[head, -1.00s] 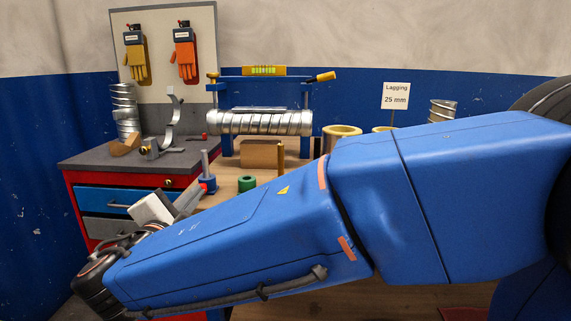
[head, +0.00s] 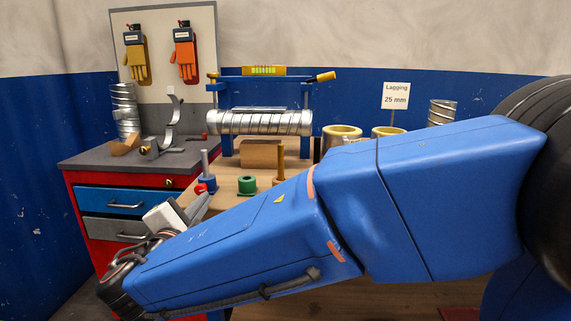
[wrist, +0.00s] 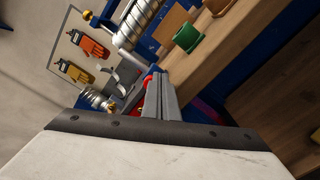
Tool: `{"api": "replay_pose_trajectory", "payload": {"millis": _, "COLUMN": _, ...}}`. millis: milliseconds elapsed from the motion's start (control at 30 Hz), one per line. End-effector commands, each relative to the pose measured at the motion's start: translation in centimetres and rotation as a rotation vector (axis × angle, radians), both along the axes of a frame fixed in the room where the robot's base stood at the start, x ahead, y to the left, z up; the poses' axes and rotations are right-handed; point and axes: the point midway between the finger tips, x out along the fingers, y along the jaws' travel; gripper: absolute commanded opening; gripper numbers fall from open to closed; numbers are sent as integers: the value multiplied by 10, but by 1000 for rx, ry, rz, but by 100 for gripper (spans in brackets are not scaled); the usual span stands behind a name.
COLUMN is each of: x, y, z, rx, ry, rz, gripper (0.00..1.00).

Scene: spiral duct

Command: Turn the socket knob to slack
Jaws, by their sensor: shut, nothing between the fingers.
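The socket is a small blue base (head: 208,182) with an upright grey post (head: 205,162), on the wooden bench at left of centre in the head view. A red knob (head: 200,189) sits low on its near left side. My gripper (head: 204,201) is shut and empty, with its tips just below the knob; I cannot tell whether they touch. In the wrist view, the shut grey fingers (wrist: 157,92) point up the picture. A bit of red (wrist: 149,80) shows at their tips, and the fingers hide most of the socket.
A green ring (head: 247,184) stands right of the socket. Behind are a cardboard-coloured block (head: 261,154) and a spiral duct (head: 262,122) on a blue stand. Lagging rolls (head: 342,133) stand to the right. A red cabinet (head: 128,246) with a grey top adjoins on the left.

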Motion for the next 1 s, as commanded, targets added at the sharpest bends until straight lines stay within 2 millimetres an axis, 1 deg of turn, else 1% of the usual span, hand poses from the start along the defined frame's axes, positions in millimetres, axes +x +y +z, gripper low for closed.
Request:
{"api": "replay_pose_trajectory", "payload": {"millis": 100, "x": 14, "y": -2, "z": 0, "rx": 0, "ry": 0, "rz": -1, "gripper": 0}}
{"api": "replay_pose_trajectory", "payload": {"millis": 200, "x": 23, "y": -2, "z": 1, "rx": 1, "ry": -1, "rz": -1, "gripper": 0}}
{"api": "replay_pose_trajectory", "payload": {"millis": 400, "x": 35, "y": -3, "z": 1, "rx": 1, "ry": 0, "rz": 0, "gripper": 0}}
{"api": "replay_pose_trajectory", "payload": {"millis": 1000, "x": 37, "y": -2, "z": 0, "rx": 1, "ry": 0, "rz": 1, "gripper": 0}}
